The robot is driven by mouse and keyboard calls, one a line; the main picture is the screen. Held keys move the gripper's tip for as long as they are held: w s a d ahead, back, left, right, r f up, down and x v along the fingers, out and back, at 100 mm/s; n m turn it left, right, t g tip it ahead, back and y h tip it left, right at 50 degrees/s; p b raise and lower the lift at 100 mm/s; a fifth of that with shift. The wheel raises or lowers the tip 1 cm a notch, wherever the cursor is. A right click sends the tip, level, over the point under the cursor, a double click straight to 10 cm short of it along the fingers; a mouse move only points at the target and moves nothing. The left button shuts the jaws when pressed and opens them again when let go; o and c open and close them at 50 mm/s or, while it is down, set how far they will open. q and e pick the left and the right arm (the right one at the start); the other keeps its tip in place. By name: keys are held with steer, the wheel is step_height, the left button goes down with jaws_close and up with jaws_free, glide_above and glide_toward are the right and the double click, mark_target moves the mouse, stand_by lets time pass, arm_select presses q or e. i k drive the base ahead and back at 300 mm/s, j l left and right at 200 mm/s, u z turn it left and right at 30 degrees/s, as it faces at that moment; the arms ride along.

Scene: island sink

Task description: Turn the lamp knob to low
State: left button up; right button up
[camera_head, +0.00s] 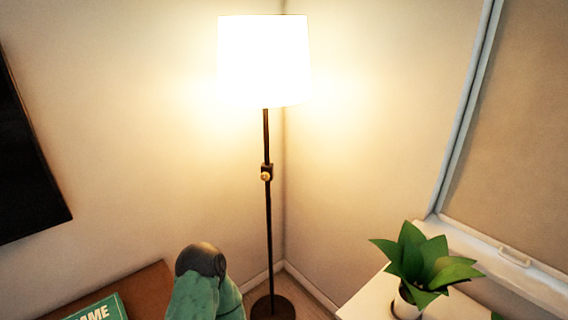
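A floor lamp (268,222) stands in the room corner, with a thin dark pole and a round dark base (272,308). Its white shade (263,60) glows brightly. A small brass-coloured lamp knob (266,176) sits on a dark fitting about midway up the pole, facing me and unobstructed. The knob's setting mark is too small to tell. Neither of my grippers is in view, and nothing touches the knob.
A brown wooden surface (150,289) at the lower left bears a green game box (100,311). A potted plant (425,266) stands on a white surface (371,300) at the lower right, by a window (520,120). A dark screen (25,160) hangs at left.

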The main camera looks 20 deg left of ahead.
mark_target(265, 176)
steer(key=i+j+u, duration=0.1)
steer(key=u, duration=0.35)
steer(key=i+u, duration=0.1)
steer(key=u, duration=0.35)
steer(key=i+u, duration=0.1)
steer(key=u, duration=0.35)
steer(key=i+u, duration=0.1)
steer(key=u, duration=0.35)
